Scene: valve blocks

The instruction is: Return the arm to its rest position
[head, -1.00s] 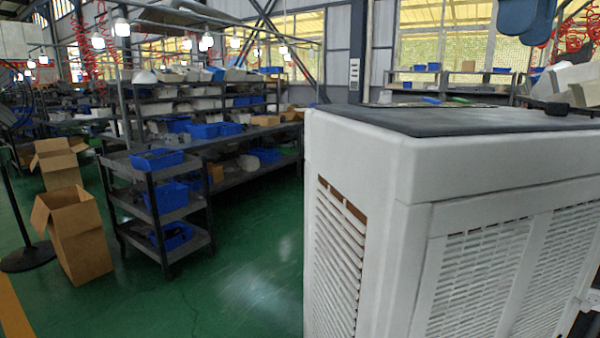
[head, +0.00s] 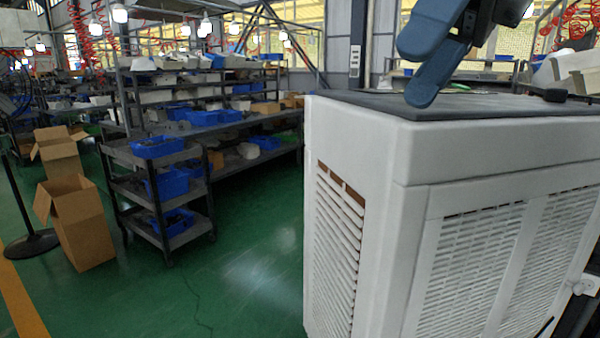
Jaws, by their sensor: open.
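My gripper (head: 413,72) shows at the top right of the head view, with blue fingers on a dark wrist. Its two fingers are apart, and nothing shows between them. They point down and to the left, in front of or over the dark top (head: 470,106) of a white cabinet (head: 365,130). The height between fingers and top cannot be judged exactly. The rest of my arm is cut off by the upper edge of the picture.
A grey shelf cart (head: 165,200) with blue bins and open cardboard boxes (head: 85,235) stand at left. Workbenches with bins line the back. Green floor (head: 240,275) is clear between cart and cabinet.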

